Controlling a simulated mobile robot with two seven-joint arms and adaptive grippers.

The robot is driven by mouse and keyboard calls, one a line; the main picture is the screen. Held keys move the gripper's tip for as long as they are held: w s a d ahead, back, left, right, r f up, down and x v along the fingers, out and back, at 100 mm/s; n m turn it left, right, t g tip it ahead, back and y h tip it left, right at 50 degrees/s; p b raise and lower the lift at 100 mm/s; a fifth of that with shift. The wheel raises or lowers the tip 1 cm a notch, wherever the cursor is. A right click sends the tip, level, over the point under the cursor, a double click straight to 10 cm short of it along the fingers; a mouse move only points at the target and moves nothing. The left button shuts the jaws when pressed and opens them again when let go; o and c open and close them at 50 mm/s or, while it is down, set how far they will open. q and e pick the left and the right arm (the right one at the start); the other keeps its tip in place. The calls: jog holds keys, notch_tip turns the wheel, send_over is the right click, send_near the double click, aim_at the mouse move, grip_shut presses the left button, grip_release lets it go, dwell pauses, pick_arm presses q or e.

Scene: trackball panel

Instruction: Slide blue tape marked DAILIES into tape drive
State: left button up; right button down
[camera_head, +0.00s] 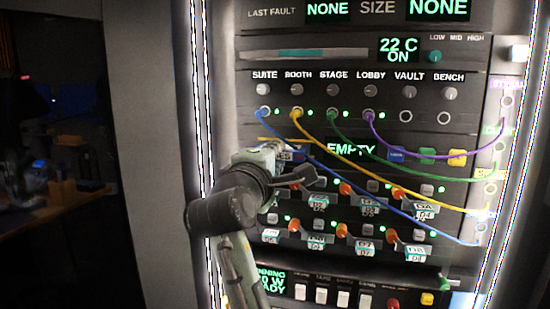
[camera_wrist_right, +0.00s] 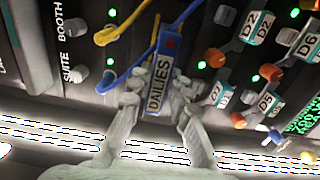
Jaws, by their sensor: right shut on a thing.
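The blue tape (camera_wrist_right: 160,75) has a white label reading DAILIES and a small red mark. It stands between the fingers of my right gripper (camera_wrist_right: 155,98), which is shut on it. In the head view my right gripper (camera_head: 277,150) is at the left end of the drive row, with a small part of the tape (camera_head: 291,156) showing beside it. The tape drive's display (camera_head: 350,150) reads EMPTY. The drive's slot is hidden behind my gripper and the cables, and I cannot tell whether the tape touches it. My left gripper is not in view.
Blue, yellow, green and purple cables (camera_head: 420,149) hang across the rack front, the blue and yellow ones close to my gripper.

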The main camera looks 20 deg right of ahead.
jog(key=shift+x, duration=1.35)
jog(key=c, duration=1.3)
grip_release()
jog(key=shift+c, duration=0.2)
jog(key=v, duration=1.2)
